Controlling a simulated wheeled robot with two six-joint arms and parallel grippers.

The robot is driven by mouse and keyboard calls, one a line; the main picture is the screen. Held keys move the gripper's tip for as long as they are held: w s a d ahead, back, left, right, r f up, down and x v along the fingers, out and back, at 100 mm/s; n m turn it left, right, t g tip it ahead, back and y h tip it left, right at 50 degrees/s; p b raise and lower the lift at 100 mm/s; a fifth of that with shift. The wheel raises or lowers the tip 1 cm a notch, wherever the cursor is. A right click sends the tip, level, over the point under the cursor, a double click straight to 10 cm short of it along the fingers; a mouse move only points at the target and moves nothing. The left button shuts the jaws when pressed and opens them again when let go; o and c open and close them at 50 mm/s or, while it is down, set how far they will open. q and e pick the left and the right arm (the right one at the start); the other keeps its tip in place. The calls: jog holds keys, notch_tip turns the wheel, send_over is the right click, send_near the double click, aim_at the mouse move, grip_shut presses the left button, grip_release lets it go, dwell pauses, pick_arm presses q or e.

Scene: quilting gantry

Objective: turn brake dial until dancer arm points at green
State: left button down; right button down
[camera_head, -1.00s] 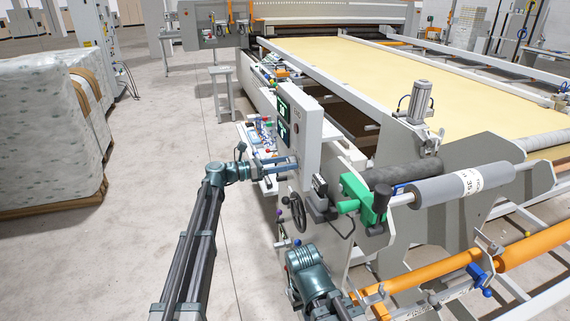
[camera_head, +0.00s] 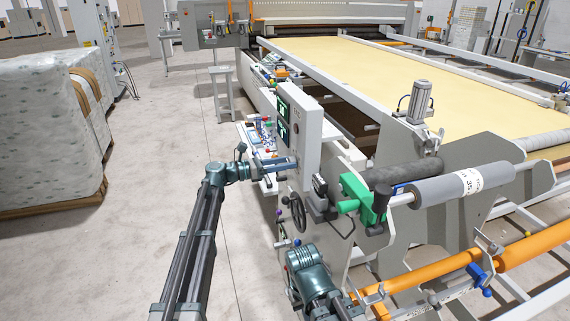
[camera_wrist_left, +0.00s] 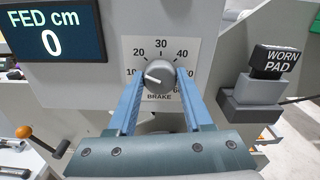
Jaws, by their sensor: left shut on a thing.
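The brake dial (camera_wrist_left: 160,74) is a grey round knob on a white scale plate marked BRAKE. Its white pointer mark faces left, near the 10. My left gripper (camera_wrist_left: 161,88) has its blue fingers on either side of the knob and is shut on it. In the head view my left gripper (camera_head: 284,162) reaches the face of the white control box (camera_head: 305,140); the dial is hidden there. I cannot make out the dancer arm or its green mark in either view. My right gripper is not in view.
A screen (camera_wrist_left: 54,33) beside the dial reads FED cm 0. A WORN PAD block (camera_wrist_left: 274,60) sits right of it. A handwheel (camera_head: 298,212) and green clamp (camera_head: 357,198) are near the box. A wrapped stack (camera_head: 45,130) stands left; floor between is clear.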

pick_arm(q)
jog(key=shift+s+m, duration=0.1)
jog(key=shift+m, duration=2.9)
jog(key=shift+c, duration=1.5)
grip_release()
jog(key=v, duration=1.3)
jog(key=shift+a, duration=0.35)
jog(key=shift+s, duration=0.15)
